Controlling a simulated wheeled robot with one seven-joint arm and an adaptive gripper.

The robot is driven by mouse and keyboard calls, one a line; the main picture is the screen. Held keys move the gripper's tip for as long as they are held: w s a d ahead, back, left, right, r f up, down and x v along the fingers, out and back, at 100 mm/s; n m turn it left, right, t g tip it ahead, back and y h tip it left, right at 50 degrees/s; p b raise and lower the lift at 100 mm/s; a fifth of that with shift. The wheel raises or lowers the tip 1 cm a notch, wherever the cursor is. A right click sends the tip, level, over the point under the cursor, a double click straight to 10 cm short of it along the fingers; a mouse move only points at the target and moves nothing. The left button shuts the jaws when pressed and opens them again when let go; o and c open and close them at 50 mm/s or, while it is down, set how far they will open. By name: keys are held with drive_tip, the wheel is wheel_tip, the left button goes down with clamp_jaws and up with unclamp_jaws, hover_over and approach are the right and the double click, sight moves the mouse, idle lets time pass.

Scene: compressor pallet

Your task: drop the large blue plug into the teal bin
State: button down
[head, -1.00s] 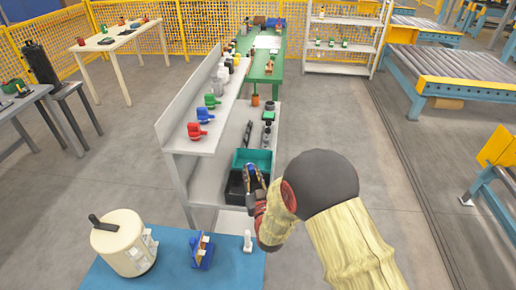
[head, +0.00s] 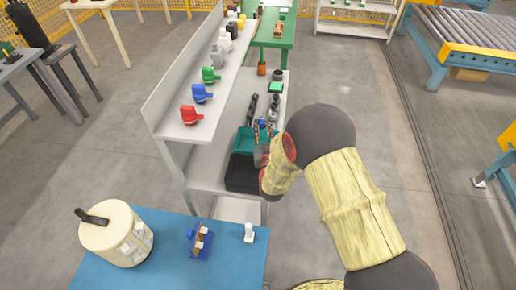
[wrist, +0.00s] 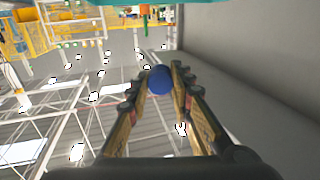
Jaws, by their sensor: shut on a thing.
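The large blue plug (wrist: 160,80) is held between the two fingertips of my gripper (wrist: 160,77) in the wrist view; its rounded end faces the camera. In the head view my gripper (head: 263,132) is small and partly hidden by my own wrist, with a bit of blue between its fingers. The teal bin (head: 243,140) stands on the grey bench's lower shelf. My gripper appears at or over its right side; the height between them is hard to tell. A teal edge also shows at the top of the wrist view.
A black bin (head: 242,173) stands just in front of the teal bin. Dark parts lie on the shelf behind. Red (head: 190,115), blue (head: 202,93) and green (head: 210,75) items stand on the upper shelf to the left. A blue table (head: 165,265) is at the front.

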wheel_tip(320, 180, down, 3)
drive_tip(key=shift+f+b, duration=0.2)
drive_tip(key=shift+b, duration=0.3)
drive_tip(key=c, duration=1.6)
unclamp_jaws()
drive_tip(key=shift+s, duration=0.1)
drive_tip(key=shift+o, duration=0.5)
wheel_tip(320, 180, up, 10)
